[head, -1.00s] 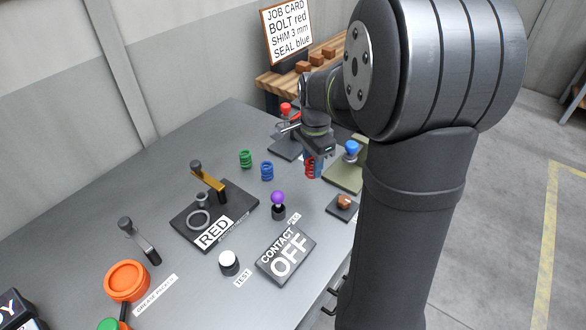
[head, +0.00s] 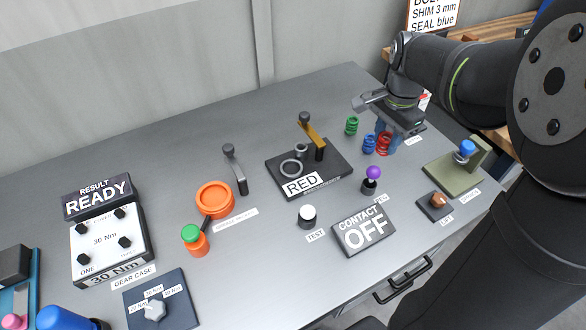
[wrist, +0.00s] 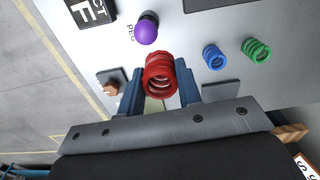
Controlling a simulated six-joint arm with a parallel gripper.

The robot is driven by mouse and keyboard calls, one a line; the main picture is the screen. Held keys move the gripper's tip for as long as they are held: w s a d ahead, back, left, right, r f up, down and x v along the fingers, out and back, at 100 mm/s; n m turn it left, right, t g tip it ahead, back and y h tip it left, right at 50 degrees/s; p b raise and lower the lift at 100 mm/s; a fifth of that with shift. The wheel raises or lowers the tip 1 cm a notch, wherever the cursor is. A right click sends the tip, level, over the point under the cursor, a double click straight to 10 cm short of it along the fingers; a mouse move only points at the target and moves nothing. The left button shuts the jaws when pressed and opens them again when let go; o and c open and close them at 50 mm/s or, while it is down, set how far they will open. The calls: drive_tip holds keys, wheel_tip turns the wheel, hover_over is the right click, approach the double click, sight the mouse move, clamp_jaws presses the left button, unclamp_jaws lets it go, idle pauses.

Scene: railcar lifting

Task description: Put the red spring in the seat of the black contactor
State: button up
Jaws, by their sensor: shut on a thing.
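My gripper (head: 384,140) points down at the back right of the bench, its blue fingers on either side of the red spring (head: 383,145). In the wrist view the red spring (wrist: 160,76) stands between the two finger tips, and my gripper (wrist: 158,84) is shut on it. I cannot tell whether it clears the bench. The black contactor appears to be the dark plate (head: 330,181) labelled RED, left of my gripper. It carries a grey ring seat (head: 291,168), seemingly empty, a small grey post ring and a gold lever (head: 314,134) with a dark knob.
A blue spring (head: 369,144) and a green spring (head: 351,126) stand between my gripper and the plate. A purple-knobbed peg (head: 372,178), a CONTACT OFF sign (head: 364,231) and a white button (head: 307,214) are nearer. An orange dish (head: 214,199) lies further left.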

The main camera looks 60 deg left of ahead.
drive_tip(key=s+a+n, duration=0.4)
drive_tip(key=s+a, duration=0.1)
drive_tip(key=s, duration=0.4)
hover_over(292, 170)
wheel_tip(292, 170, down, 6)
drive_tip(key=shift+r, duration=0.1)
drive_tip(key=shift+s+f, duration=0.1)
drive_tip(key=shift+f, duration=2.05)
drive_tip(key=shift+f, duration=0.1)
drive_tip(key=o, duration=1)
drive_tip(key=shift+f, duration=0.1)
wheel_tip(292, 170, up, 12)
drive_tip(key=shift+r, duration=0.2)
